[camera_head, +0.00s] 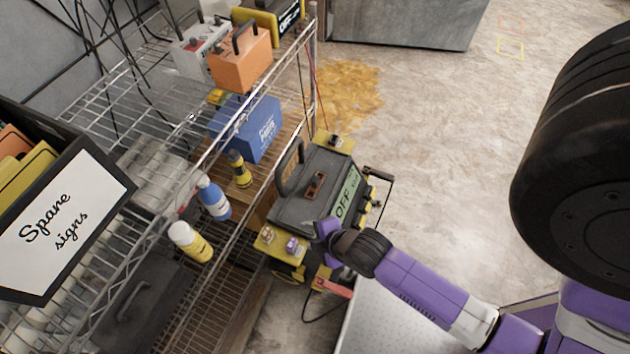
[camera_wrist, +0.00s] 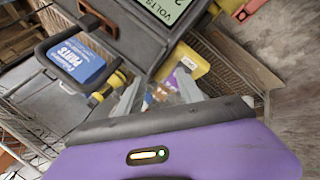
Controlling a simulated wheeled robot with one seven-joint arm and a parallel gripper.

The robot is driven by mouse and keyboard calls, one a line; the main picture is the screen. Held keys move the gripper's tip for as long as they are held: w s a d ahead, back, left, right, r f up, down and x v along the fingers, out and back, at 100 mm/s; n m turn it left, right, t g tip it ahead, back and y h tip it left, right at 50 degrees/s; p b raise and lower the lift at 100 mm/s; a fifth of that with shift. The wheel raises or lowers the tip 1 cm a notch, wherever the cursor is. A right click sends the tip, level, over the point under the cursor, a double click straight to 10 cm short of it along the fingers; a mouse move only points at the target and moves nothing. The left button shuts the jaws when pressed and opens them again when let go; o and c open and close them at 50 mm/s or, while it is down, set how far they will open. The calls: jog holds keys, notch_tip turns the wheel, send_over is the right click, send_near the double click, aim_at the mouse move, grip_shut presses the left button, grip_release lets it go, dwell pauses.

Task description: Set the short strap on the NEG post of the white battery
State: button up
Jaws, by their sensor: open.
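The white battery (camera_head: 196,58) stands on the upper wire shelf at the back, with a dark handle. Its NEG post is too small to make out. A brown strap-like piece (camera_head: 316,184) lies on top of the dark tester (camera_head: 290,205); it also shows at the top of the wrist view (camera_wrist: 98,18). I cannot tell if it is the short strap. My gripper (camera_head: 325,238) is open at the tester's near side, apart from the brown piece. In the wrist view its fingers (camera_wrist: 160,90) have no held object clearly visible between them. A purple piece (camera_head: 291,244) sits on the tester's yellow plate.
An orange battery (camera_head: 240,62) stands beside the white one. A blue parts box (camera_head: 246,128), bottles (camera_head: 214,198) and a "Spare signs" box (camera_head: 60,210) crowd the shelving.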

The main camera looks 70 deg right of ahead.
aim_at(315, 179)
jog(key=w+d+n+g+p, duration=0.1)
jog(key=d, duration=0.2)
jog(key=w+d+f+n+g+p, duration=0.1)
jog(key=w+d, duration=0.1)
jog(key=d, duration=0.1)
jog(key=w+d+n+g+p, duration=0.1)
jog(key=d+n+g, duration=0.1)
jog(key=d, duration=0.1)
jog(key=shift+w+d+f+y, duration=0.2)
jog(key=shift+d+f+y, duration=0.05)
jog(key=shift+f+y, duration=0.1)
jog(key=d+r+n+g+p, duration=0.1)
jog(key=d, duration=0.2)
jog(key=w+d+r+n+g+y+p, duration=0.1)
jog(key=d+r+n, duration=0.1)
jog(key=d+r+n+g+y, duration=0.1)
jog(key=d+r, duration=0.1)
jog(key=d, duration=0.1)
jog(key=shift+w+d+n+p, duration=0.3)
jog(key=shift+w+d+p, duration=0.05)
jog(key=shift+p, duration=0.05)
jog(key=shift+d+f, duration=0.25)
jog(key=shift+f, duration=1.7)
jog(key=shift+d+f, duration=0.2)
jog(key=shift+f, duration=1.7)
grip_shut()
